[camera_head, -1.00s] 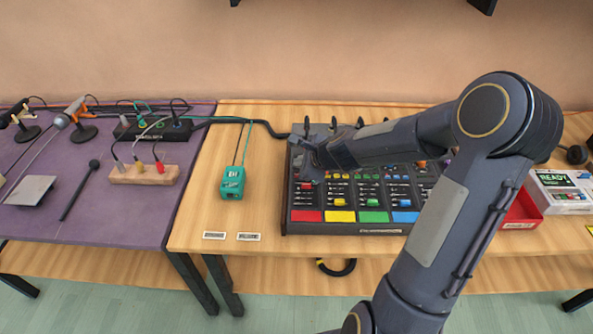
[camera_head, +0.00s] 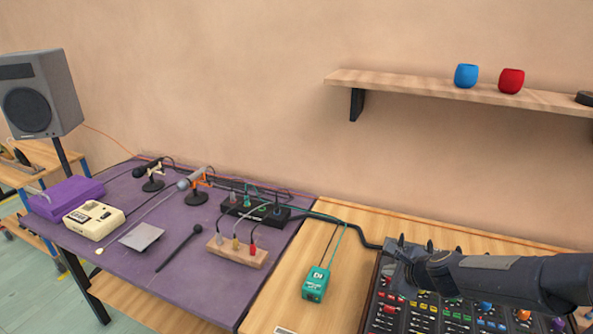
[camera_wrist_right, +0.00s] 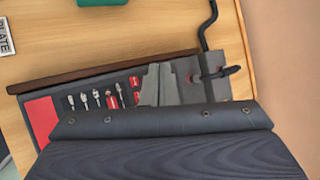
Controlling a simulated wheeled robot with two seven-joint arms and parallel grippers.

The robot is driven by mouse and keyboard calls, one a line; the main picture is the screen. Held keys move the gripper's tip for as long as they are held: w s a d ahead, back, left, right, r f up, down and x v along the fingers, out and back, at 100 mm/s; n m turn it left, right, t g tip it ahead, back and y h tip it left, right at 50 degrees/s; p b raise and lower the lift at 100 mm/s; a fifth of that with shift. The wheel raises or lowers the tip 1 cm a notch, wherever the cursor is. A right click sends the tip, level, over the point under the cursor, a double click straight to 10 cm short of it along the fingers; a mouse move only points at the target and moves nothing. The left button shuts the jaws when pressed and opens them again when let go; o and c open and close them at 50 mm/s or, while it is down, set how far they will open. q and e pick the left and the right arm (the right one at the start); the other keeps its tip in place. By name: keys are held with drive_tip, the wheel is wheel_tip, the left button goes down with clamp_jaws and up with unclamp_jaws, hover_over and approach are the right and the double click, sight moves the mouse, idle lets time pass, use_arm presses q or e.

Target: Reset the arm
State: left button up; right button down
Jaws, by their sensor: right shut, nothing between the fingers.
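My right gripper (camera_head: 397,265) comes in from the right in the head view and hovers over the top left part of the mixer (camera_head: 385,317). In the right wrist view the fingers (camera_wrist_right: 158,84) are together with nothing between them, above the mixer's left edge (camera_wrist_right: 100,72). Whether they touch the mixer I cannot tell. My right arm hides part of the mixer. My left gripper does not show in any view.
A green DI box (camera_head: 315,284) stands left of the mixer. The purple-topped table (camera_head: 200,283) holds microphones, a wooden block with plugs (camera_head: 237,251) and a cream device (camera_head: 94,219). A wall shelf (camera_head: 420,88) holds blue and red cups. A speaker (camera_head: 40,95) stands far left.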

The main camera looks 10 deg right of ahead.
drive_tip(key=s+a+r+n+g+y, duration=0.1)
drive_tip(key=s+a+r+n+y, duration=0.1)
drive_tip(key=s+a+r+n, duration=0.85)
drive_tip(key=s+a+f+n+g, duration=0.1)
drive_tip(key=s+f+n+g, duration=0.1)
drive_tip(key=s+n, duration=1)
drive_tip(key=s, duration=0.5)
drive_tip(key=shift+s+f, duration=0.15)
drive_tip(key=shift+f, duration=0.15)
